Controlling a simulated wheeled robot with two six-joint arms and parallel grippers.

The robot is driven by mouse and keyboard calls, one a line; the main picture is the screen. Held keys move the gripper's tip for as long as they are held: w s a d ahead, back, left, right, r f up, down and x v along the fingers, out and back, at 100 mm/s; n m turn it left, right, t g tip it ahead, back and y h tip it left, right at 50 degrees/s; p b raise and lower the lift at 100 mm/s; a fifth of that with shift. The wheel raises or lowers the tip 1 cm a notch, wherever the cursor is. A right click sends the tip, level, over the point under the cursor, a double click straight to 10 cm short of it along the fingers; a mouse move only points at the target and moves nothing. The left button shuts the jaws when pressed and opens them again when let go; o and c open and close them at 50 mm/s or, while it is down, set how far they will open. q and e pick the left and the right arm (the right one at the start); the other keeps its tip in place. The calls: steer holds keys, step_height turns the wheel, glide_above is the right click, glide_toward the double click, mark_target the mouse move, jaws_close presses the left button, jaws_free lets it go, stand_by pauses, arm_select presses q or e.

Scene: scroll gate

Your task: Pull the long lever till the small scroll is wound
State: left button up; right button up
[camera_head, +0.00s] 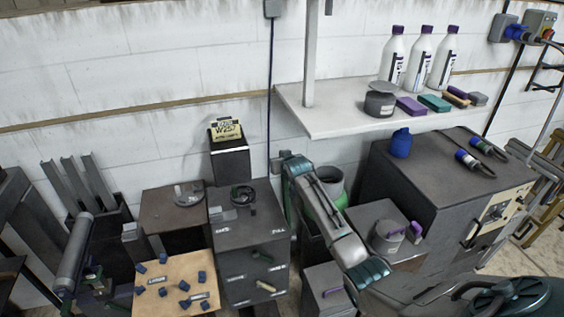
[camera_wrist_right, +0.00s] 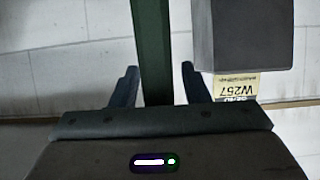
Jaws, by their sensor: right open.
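My right arm reaches from the lower right to the middle of the head view, where its gripper (camera_head: 286,158) is small and partly hidden. In the right wrist view the gripper (camera_wrist_right: 158,75) is open. A dark green bar (camera_wrist_right: 152,40) shows between its two fingers, with a gap on both sides. I cannot tell its depth or whether it is the long lever. No scroll can be made out for certain. A grey cylinder (camera_head: 76,250) stands tilted at the left of the head view.
A dark box with a W257 label (camera_head: 227,130) stands left of my right gripper. Dark cabinets (camera_head: 250,235) and a board with blue pieces (camera_head: 190,268) are below. A white shelf (camera_head: 330,122) with bottles is up right. A large grey cabinet (camera_head: 400,190) stands right.

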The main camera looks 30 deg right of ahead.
steer(key=b+v, duration=0.3)
steer(key=v, duration=0.7)
steer(key=shift+s, duration=0.35)
